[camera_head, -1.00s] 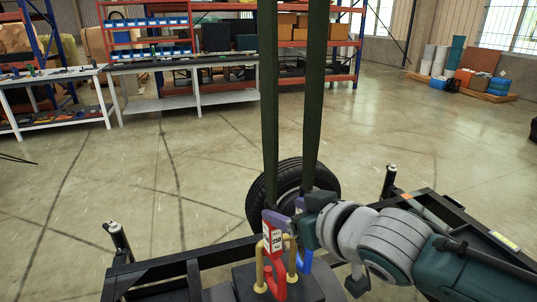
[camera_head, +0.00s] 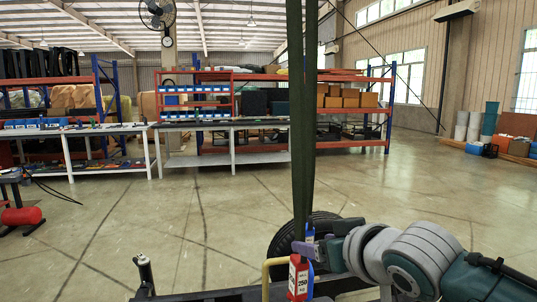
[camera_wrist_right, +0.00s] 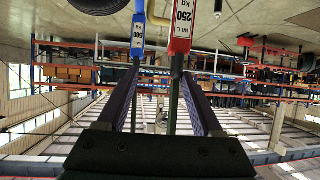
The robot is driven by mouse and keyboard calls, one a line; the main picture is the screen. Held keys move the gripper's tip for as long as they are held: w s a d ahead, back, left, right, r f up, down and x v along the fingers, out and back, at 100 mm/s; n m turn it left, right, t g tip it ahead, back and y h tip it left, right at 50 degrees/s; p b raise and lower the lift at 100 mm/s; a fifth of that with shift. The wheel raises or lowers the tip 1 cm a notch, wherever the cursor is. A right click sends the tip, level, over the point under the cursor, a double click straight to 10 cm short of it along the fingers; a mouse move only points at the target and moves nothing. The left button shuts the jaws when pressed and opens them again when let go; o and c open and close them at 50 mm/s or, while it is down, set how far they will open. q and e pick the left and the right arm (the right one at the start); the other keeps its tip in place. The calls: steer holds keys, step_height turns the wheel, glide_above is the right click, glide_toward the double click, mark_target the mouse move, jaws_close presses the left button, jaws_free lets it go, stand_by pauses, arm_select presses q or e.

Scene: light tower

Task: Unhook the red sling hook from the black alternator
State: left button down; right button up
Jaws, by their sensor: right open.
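The red sling hook (camera_head: 298,280) hangs at the bottom of the head view, with a white 250 kg label. Its lower end is cut off. In the right wrist view its red body (camera_wrist_right: 181,32) shows beside the blue hook (camera_wrist_right: 138,34), labelled 500 kg. My right gripper (camera_head: 303,247) is at the top of the red hook. In the right wrist view its purple fingers (camera_wrist_right: 160,90) are apart, with the sling straps (camera_wrist_right: 173,108) between them. The black alternator cannot be made out in either current view. My left gripper is not in view.
Green straps (camera_head: 303,130) run up through the head view. A yellow bar (camera_head: 268,268) stands beside the red hook. A black tyre (camera_head: 284,245) is behind the gripper. A dark frame (camera_head: 215,295) crosses the bottom. Workbenches (camera_head: 110,130) and shelves stand far back; the floor between is open.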

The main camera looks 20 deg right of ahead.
steer(key=s+a+r+n+g+y, duration=0.1)
steer(key=s+a+r+n+y, duration=0.25)
steer(key=r, duration=0.35)
steer(key=s+a+r+n+g+y, duration=0.1)
steer(key=s+a+r+n+y, duration=0.15)
steer(key=s+r, duration=0.3)
steer(key=s+a+r+n+g+y, duration=0.1)
steer(key=s+a+r+n+y, duration=0.2)
steer(key=r, duration=0.4)
steer(key=s+f+m+g+h+p, duration=0.1)
steer(key=s+f+m+g+h, duration=0.25)
steer(key=s+f, duration=0.65)
steer(key=s+f+m+g+h, duration=0.2)
steer(key=s+f+g+h, duration=0.15)
steer(key=s+f, duration=0.65)
step_height(320, 180, up, 36)
steer(key=w+t+p, duration=0.1)
steer(key=w+p, duration=0.1)
steer(key=p, duration=3.6)
steer(key=shift+w, duration=0.15)
steer(key=shift+f, duration=0.15)
